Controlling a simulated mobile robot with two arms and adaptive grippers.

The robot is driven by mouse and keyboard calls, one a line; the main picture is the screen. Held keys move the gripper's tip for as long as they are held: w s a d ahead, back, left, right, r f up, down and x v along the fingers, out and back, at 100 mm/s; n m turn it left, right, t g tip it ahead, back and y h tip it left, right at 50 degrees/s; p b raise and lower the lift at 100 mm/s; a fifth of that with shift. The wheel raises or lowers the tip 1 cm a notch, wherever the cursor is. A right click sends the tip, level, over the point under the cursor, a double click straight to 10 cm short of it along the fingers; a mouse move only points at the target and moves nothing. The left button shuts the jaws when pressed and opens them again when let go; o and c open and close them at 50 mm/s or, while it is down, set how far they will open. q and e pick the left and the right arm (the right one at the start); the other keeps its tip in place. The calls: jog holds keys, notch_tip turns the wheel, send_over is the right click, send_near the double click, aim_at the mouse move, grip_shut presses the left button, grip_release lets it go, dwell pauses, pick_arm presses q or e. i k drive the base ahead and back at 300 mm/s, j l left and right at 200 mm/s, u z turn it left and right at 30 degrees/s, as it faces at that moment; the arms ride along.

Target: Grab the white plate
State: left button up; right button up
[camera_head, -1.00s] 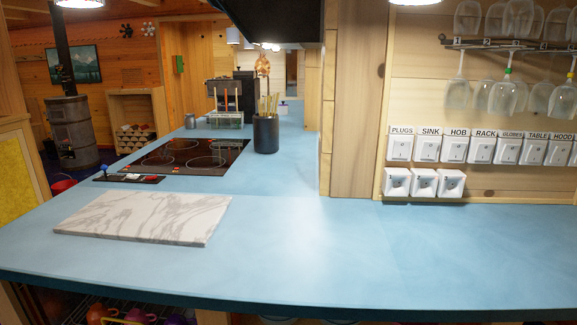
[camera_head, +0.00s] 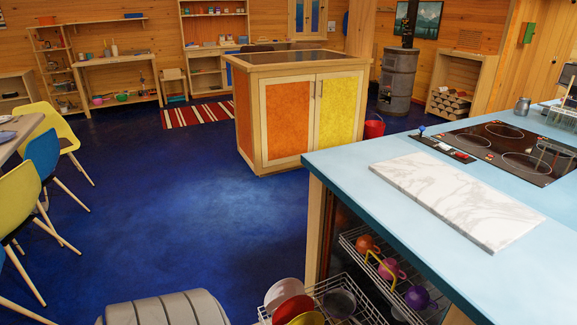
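A pale, off-white plate (camera_head: 284,292) stands tilted at the bottom of the view in a wire rack (camera_head: 345,287) under the blue counter. Its lower part is hidden behind a red plate (camera_head: 293,308). A yellow plate (camera_head: 307,319) is in front of the red one, cut off by the lower edge. Neither of my grippers is in view.
The blue counter (camera_head: 360,165) overhangs the racks, with a marble board (camera_head: 460,198) and hob on it. Coloured cups (camera_head: 388,268) sit in an upper rack. A grey ribbed shape (camera_head: 165,310) is at the bottom. Chairs (camera_head: 40,155) stand left; the blue floor (camera_head: 150,190) between is clear.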

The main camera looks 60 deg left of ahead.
aim_at(284, 290)
jog(key=u, duration=1.95)
jog(key=k+j, duration=0.1)
jog(key=j, duration=0.35)
jog(key=k+j+z, duration=0.1)
jog(key=j, duration=0.4)
